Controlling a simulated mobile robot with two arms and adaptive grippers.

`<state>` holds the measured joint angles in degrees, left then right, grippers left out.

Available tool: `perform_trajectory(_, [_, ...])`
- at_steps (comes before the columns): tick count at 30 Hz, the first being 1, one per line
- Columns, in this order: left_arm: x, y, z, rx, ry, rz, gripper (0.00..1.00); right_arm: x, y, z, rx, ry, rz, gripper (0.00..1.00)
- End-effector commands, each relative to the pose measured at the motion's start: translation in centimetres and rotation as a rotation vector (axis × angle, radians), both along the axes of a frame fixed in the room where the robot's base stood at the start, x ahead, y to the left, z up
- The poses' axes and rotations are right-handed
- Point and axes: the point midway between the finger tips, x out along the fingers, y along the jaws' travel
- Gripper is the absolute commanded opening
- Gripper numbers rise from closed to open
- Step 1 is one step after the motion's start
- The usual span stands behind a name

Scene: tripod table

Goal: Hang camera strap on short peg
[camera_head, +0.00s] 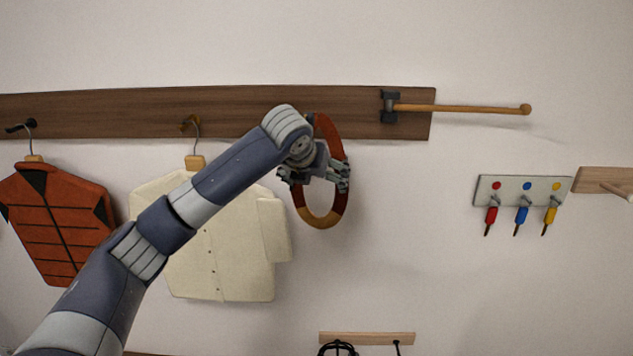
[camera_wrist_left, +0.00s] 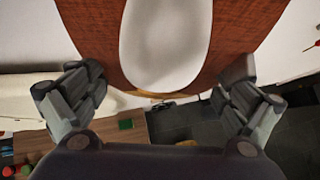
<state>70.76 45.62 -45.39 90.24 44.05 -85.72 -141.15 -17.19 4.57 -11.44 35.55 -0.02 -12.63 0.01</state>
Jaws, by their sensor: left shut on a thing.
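The camera strap (camera_head: 328,132) is a red-brown closed loop with a tan lower end. It hangs in front of the right part of the long dark board. My left gripper (camera_head: 316,176) is shut on the strap and covers part of its left side. In the left wrist view the strap (camera_wrist_left: 82,28) fills the top, with white wall showing through its loop, between the fingers (camera_wrist_left: 160,90). A wooden peg (camera_head: 612,190) stands out from a small board at the far right, partly cut off. A longer wooden rod (camera_head: 460,108) reaches right from a dark bracket.
The dark board (camera_head: 80,115) carries hooks with a red jacket (camera_head: 60,220) and a cream jacket (camera_head: 225,250). A grey rack (camera_head: 484,190) holds red, blue and yellow tools. A low rail (camera_head: 367,338) is below. The wall between the strap and the rack is clear.

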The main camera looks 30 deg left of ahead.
Motion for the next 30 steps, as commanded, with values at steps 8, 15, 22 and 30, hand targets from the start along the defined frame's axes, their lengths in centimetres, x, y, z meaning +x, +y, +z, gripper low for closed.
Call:
perform_trajectory(8, [1.6, 0.7, -0.1, -0.001, 0.000, 0.001, 0.63, 0.0, 0.0, 0.0, 0.000, 0.000, 0.000, 0.40])
perform_trajectory(15, [2.8, 1.4, -0.2, -0.001, 0.000, 0.002, 0.63, 0.0, 0.0, 0.0, 0.000, -0.001, 0.000, 0.40])
perform_trajectory(22, [3.8, 2.0, -0.8, 0.000, 0.003, 0.004, 0.63, 0.0, 0.0, 0.0, 0.001, -0.001, 0.000, 0.40])
perform_trajectory(30, [4.3, 2.3, -1.5, 0.001, 0.007, 0.004, 0.63, 0.0, 0.0, 0.0, 0.001, 0.000, 0.000, 0.40])
